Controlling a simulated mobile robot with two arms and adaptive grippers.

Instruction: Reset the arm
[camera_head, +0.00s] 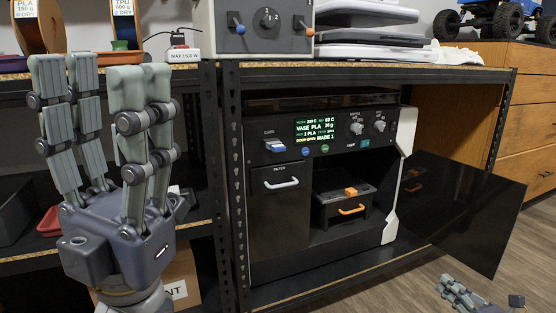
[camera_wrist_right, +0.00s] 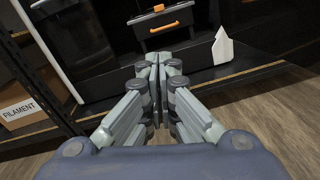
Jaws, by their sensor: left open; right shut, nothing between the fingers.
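My left gripper (camera_head: 99,85) is large at the left of the head view, fingers pointing up and spread apart, with nothing between them. My right gripper (camera_head: 450,283) shows only partly at the bottom right corner of the head view, low over the floor. In the right wrist view my right gripper (camera_wrist_right: 158,65) has its fingertips together with nothing between them. It points toward the black printer (camera_head: 325,240), apart from it. The printer's door (camera_head: 465,205) stands open to the right.
A dark box with an orange handle (camera_head: 352,209) sits inside the printer; it also shows in the right wrist view (camera_wrist_right: 165,26). A shelf post (camera_head: 236,190) stands left of the printer. A red tray (camera_head: 49,222) lies behind my left gripper. Wooden drawers (camera_head: 530,120) stand at right; floor in front is clear.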

